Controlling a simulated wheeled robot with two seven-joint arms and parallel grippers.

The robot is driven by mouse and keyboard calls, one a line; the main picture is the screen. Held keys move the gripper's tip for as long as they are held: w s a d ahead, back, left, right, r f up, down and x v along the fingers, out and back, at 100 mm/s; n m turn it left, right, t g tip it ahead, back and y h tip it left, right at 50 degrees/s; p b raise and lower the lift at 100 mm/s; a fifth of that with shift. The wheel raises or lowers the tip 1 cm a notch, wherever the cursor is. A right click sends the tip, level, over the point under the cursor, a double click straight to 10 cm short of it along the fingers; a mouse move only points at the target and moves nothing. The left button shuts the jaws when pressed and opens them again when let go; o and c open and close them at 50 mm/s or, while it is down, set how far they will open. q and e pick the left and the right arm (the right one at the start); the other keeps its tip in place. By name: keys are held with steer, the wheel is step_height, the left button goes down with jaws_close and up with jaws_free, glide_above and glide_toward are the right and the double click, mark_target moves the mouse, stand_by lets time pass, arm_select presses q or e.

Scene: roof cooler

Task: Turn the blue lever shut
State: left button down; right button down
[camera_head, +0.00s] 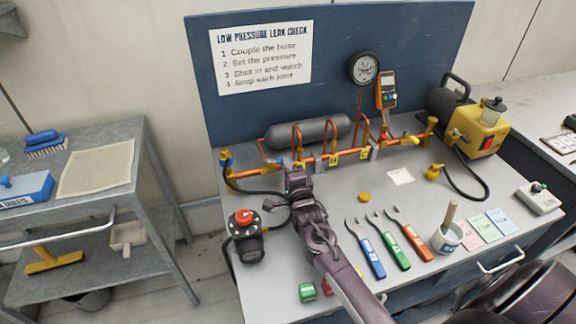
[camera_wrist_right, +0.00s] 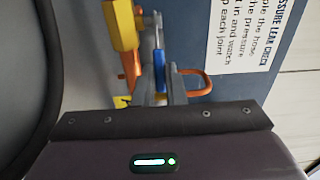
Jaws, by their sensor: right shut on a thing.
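The blue lever (camera_wrist_right: 158,68) shows in the right wrist view between the fingers of my right gripper (camera_wrist_right: 160,92). The gripper is shut on it. A yellow fitting (camera_wrist_right: 125,25) stands just left of the lever. In the head view my right gripper (camera_head: 298,176) is at the front of the copper pipe run (camera_head: 345,157), left of its middle. It hides the lever there. My left gripper is not in view.
A black gauge device with a red knob (camera_head: 244,217) stands left of my right arm. Several wrenches, including a blue-handled one (camera_head: 372,257), lie to its right. A pot (camera_head: 447,238) and a yellow pump (camera_head: 480,130) are farther right. The blue panel (camera_head: 240,110) rises behind.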

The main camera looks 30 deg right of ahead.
steer(key=c, duration=1.8)
jaws_free()
steer(key=shift+o, duration=0.2)
steer(key=b+v, duration=0.1)
steer(key=v, duration=0.6)
steer(key=shift+f, duration=0.1)
steer(key=shift+s+a, duration=0.1)
steer(key=shift+s, duration=0.35)
steer(key=shift+c, duration=0.4)
